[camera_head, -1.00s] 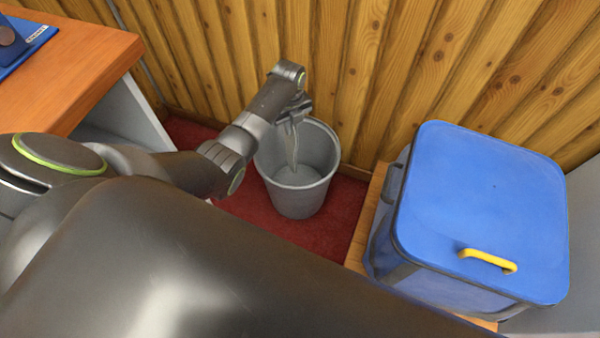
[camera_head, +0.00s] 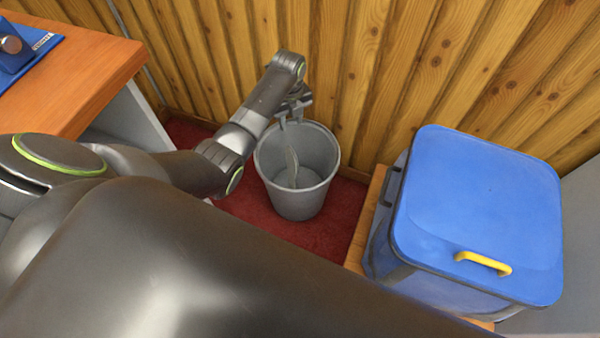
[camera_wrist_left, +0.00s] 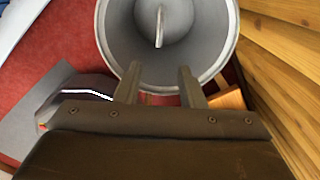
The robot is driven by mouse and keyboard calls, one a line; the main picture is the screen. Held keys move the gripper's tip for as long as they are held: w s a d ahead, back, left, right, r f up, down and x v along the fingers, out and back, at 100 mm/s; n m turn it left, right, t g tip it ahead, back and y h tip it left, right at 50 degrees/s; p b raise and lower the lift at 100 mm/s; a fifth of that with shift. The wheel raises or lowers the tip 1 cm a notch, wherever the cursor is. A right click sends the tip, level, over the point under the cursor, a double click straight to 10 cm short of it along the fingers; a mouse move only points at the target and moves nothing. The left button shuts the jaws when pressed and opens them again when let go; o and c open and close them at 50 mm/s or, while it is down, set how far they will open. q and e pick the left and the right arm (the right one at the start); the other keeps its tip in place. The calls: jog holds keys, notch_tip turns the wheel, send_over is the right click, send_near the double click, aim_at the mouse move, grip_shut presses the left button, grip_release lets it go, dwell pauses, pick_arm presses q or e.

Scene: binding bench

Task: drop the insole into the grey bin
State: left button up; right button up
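The grey bin (camera_head: 298,203) stands on the red floor by the wooden wall, and its open mouth also fills the top of the left wrist view (camera_wrist_left: 229,45). The insole (camera_head: 292,165) is a thin pale strip, roughly upright inside the bin. In the left wrist view the insole (camera_wrist_left: 159,27) shows nearly edge-on, beyond the fingertips and apart from them. My left gripper (camera_head: 292,112) is above the bin's far left rim; in its wrist view its fingers (camera_wrist_left: 158,78) are spread with nothing between them. Whether the insole touches the bin floor is unclear. My right gripper is out of view.
A blue lidded box (camera_head: 480,205) with a yellow handle stands right of the bin on a wooden surface. An orange-brown bench top (camera_head: 85,75) with a blue item is at the upper left. The plank wall (camera_head: 350,70) rises close behind the bin.

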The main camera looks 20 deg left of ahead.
pick_arm(q)
notch_tip(320, 180, up, 13)
jog(key=p, duration=0.2)
jog(key=shift+p, duration=0.35)
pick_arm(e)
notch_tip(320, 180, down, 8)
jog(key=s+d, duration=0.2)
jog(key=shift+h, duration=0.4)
pick_arm(q)
jog(key=shift+f, duration=0.1)
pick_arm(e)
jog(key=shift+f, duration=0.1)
